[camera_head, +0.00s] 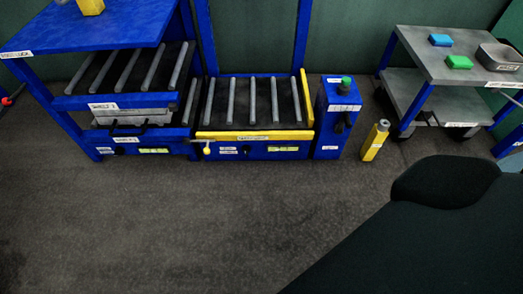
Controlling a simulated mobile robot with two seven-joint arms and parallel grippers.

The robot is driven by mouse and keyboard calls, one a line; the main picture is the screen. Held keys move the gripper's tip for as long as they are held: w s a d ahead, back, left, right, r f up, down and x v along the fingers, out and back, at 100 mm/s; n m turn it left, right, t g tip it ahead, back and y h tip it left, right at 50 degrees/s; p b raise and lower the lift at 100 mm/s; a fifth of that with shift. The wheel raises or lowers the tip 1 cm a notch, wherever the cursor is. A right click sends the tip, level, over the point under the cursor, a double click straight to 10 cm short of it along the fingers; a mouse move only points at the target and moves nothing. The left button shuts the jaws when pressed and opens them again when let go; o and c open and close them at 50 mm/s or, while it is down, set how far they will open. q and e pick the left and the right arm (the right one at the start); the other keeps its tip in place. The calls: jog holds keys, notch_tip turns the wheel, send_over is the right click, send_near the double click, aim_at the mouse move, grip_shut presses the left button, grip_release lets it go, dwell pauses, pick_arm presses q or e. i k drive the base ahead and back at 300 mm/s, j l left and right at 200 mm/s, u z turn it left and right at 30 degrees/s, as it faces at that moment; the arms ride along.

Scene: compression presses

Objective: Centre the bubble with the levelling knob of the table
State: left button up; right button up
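A low blue roller table (250,105) with a yellow edge stands against the wall, at the upper middle of the head view. A small yellow knob (207,150) sits at its front left corner. A blue pedestal (331,140) on its right carries a green button (345,82) on top and a dark knob (340,127) on its side. The labels are too small to read, so I cannot tell which knob is the levelling knob. I cannot make out a bubble. Neither gripper is in view.
A taller blue station (100,28) with rollers stands at left. A grey cart (440,65) holds blue (441,40) and green (459,62) blocks and a grey bin (500,57). Floor in front is clear; a dark shape covers the lower right.

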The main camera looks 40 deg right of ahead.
aim_at(246, 149)
jog(key=z, duration=0.75)
jog(key=i+j+z, duration=0.1)
jog(key=z, duration=0.25)
jog(key=i+j+z, duration=0.1)
jog(key=z, duration=0.3)
jog(key=j+z, duration=0.35)
jog(key=i+j+z, duration=0.1)
jog(key=j+z, duration=0.15)
jog(key=j, duration=0.15)
jog(key=j+z, duration=0.55)
jog(key=j, duration=1.6)
jog(key=i+j, duration=0.15)
jog(key=j, duration=0.15)
jog(key=i+j, duration=0.15)
jog(key=j, duration=0.1)
